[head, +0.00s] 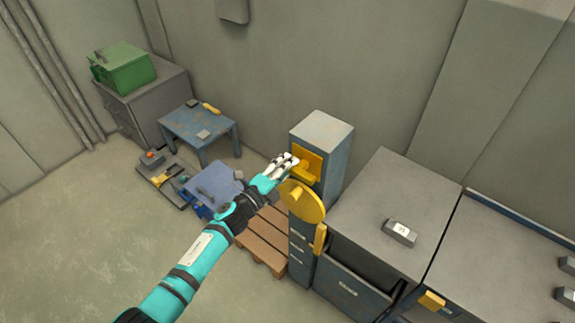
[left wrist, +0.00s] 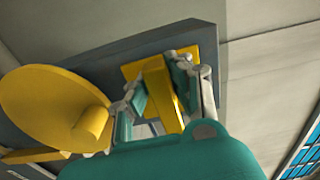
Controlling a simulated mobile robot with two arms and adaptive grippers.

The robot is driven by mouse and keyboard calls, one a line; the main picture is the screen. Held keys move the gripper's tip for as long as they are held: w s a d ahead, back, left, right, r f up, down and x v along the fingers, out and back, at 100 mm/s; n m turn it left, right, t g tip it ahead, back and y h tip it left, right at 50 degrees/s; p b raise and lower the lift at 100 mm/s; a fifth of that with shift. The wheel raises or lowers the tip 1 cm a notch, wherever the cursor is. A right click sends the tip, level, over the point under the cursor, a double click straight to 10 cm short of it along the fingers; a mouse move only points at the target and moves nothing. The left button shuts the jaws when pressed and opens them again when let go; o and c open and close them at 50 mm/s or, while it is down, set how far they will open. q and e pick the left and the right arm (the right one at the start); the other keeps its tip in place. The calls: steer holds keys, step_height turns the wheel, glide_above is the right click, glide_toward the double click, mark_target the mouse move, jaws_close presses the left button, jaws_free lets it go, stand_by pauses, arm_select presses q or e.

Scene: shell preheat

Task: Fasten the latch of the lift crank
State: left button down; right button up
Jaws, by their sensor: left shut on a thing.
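The lift crank (head: 302,201) is a yellow disc on a narrow grey-blue column (head: 321,132). It shows at the left of the left wrist view (left wrist: 55,108), with a stubby yellow handle (left wrist: 90,128). Above it on the column is the yellow latch, a square plate (head: 312,160) with a bar (left wrist: 160,90) standing out from it. My left gripper (head: 289,162) is at the latch. In the left wrist view its fingers (left wrist: 163,92) lie on both sides of the bar, shut on it. The fingers hide part of the bar. My right gripper is not in view.
A grey cabinet (head: 385,215) with a small grey block (head: 399,232) stands right of the column. A wooden pallet (head: 268,236) lies on the floor left of it. A blue table (head: 195,125) and a green box (head: 122,68) are farther left. Floor at lower left is clear.

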arm_select(q)
steer(key=shift+f, duration=0.2)
steer(key=c, duration=1.2)
jaws_free()
steer(key=shift+r, duration=0.1)
steer(key=shift+o, duration=0.2)
steer(key=v, duration=1.2)
